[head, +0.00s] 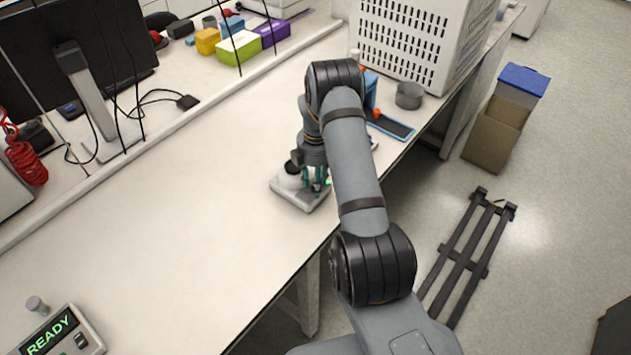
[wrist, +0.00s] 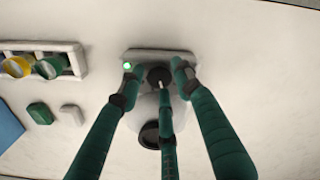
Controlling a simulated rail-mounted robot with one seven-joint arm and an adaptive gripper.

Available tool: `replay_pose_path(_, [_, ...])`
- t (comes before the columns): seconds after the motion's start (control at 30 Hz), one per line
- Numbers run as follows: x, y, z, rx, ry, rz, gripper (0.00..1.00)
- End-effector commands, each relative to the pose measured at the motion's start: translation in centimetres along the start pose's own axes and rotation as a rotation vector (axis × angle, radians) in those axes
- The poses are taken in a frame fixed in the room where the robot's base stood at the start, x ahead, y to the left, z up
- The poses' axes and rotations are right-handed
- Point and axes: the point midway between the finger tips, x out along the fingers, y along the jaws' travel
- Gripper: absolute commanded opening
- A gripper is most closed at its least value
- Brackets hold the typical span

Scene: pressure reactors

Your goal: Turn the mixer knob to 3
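The mixer is a small pale device on the bench; its base (head: 292,193) shows in the head view, partly hidden by my gripper (head: 316,182). In the wrist view, the mixer base (wrist: 160,54) has a lit green light (wrist: 127,66) at its left and a dark round knob (wrist: 158,75) near its middle. My gripper (wrist: 157,75) has teal fingers spread around the knob, one at each side and one below. Small gaps seem to show between the side fingertips and the knob, so it looks open. The knob's markings are too small to read.
In the wrist view, a rack (wrist: 40,50) with yellow and green round items lies left of the mixer, with a green block (wrist: 40,113) below it. A white perforated box (head: 405,40) and grey cup (head: 409,95) stand beyond my arm. The bench's left middle is clear.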

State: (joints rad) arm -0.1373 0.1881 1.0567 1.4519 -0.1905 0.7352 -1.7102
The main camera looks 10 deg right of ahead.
Motion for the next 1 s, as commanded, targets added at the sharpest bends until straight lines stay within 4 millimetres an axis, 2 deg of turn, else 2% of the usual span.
replay_pose_path(0.13, [0.0,-0.02,0.04,0.001,0.0,0.0,0.34])
replay_pose_path(0.7, [-0.03,-0.04,0.01,0.001,0.0,0.0,0.01])
replay_pose_path(0.73, [0.0,0.34,-0.42,-0.003,0.001,0.002,0.0])
replay_pose_path(1.0, [0.06,0.03,-0.04,0.032,0.001,0.002,0.0])
